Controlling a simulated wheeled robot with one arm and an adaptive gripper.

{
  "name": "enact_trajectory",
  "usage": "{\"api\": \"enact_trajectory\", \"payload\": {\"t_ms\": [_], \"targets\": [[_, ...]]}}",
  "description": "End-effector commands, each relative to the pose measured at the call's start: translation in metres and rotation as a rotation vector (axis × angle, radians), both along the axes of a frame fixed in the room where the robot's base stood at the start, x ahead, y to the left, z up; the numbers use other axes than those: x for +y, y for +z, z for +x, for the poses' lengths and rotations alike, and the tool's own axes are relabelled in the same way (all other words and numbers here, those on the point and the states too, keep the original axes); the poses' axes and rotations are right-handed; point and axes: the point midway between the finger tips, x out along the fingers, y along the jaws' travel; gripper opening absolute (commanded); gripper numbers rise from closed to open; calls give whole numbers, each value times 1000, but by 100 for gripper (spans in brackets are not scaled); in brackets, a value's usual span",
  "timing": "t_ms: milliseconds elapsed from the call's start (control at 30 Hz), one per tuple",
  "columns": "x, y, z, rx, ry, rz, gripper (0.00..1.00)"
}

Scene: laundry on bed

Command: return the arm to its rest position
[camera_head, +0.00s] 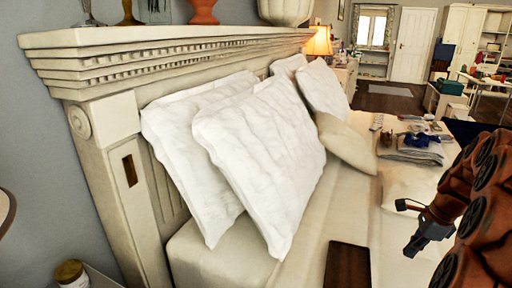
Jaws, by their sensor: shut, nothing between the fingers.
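My reddish-brown arm (485,205) fills the right edge of the view, folded and close to the camera. My dark gripper (418,243) sticks out to its left, over the bed. It is shut and holds nothing. Part of the arm is cut off by the right edge.
The bed (215,258) has a carved cream headboard (170,50) at the left and several white pillows (255,150) leaning on it. A dark brown flat item (347,266) lies on the bed. Folded clothes (412,148) lie farther back. A lit lamp (319,42) stands beyond.

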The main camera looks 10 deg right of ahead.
Motion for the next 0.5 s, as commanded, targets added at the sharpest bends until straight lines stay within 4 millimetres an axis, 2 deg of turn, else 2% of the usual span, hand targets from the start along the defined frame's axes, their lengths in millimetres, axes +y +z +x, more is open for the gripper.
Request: {"api": "enact_trajectory", "payload": {"t_ms": [67,167,333,500], "targets": [[8,2,2,0,29,-1,0],[33,6,5,0,129,-7,0],[107,16,5,0,440,-25,0],[180,23,-13,-1,780,-36,0]]}}
